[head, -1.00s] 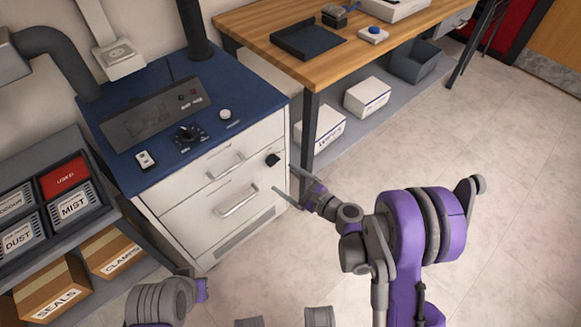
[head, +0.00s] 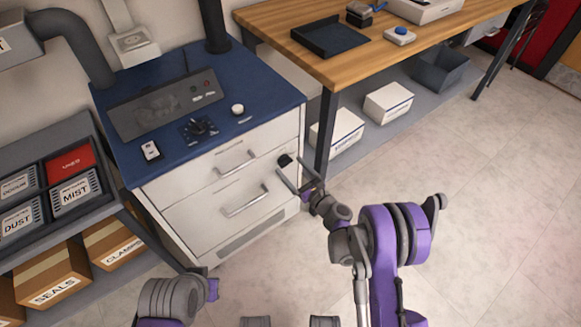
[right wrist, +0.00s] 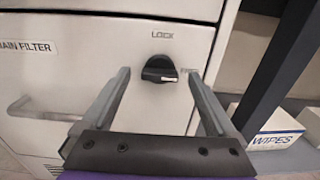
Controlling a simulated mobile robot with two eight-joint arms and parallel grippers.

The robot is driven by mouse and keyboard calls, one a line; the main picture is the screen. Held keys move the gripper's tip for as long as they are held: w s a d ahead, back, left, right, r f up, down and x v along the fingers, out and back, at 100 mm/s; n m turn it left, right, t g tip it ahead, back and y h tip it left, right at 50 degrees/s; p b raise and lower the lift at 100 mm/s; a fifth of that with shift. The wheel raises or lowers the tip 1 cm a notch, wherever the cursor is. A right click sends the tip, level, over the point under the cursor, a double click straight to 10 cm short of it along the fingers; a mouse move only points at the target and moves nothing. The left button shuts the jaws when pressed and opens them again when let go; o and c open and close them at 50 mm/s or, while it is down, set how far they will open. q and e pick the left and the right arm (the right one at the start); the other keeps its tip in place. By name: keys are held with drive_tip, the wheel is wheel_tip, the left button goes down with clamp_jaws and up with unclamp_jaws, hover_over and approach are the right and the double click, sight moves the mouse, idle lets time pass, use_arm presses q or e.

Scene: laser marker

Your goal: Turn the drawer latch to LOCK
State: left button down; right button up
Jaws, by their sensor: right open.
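The drawer latch is a black round knob (right wrist: 160,69) on the white cabinet front, with the word LOCK (right wrist: 162,35) printed above it. Its pale pointer line lies roughly level, toward the right. The latch also shows in the head view (head: 285,160), at the cabinet's right edge. My right gripper (right wrist: 161,82) is open and empty. Its two fingers point at the cabinet, one on each side of the knob in the picture; I see no contact. In the head view the right gripper (head: 291,182) is just below the latch. My left gripper is not clearly seen.
A drawer handle (head: 245,203) sticks out left of the latch. A table leg (head: 325,140) stands close right of the cabinet, with a white WIPES box (right wrist: 270,128) on the shelf beyond. Floor in front is clear.

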drive_tip(key=shift+w+a, duration=0.3)
drive_tip(key=shift+w, duration=0.15)
drive_tip(key=c, duration=1.4)
drive_tip(key=shift+o, duration=0.2)
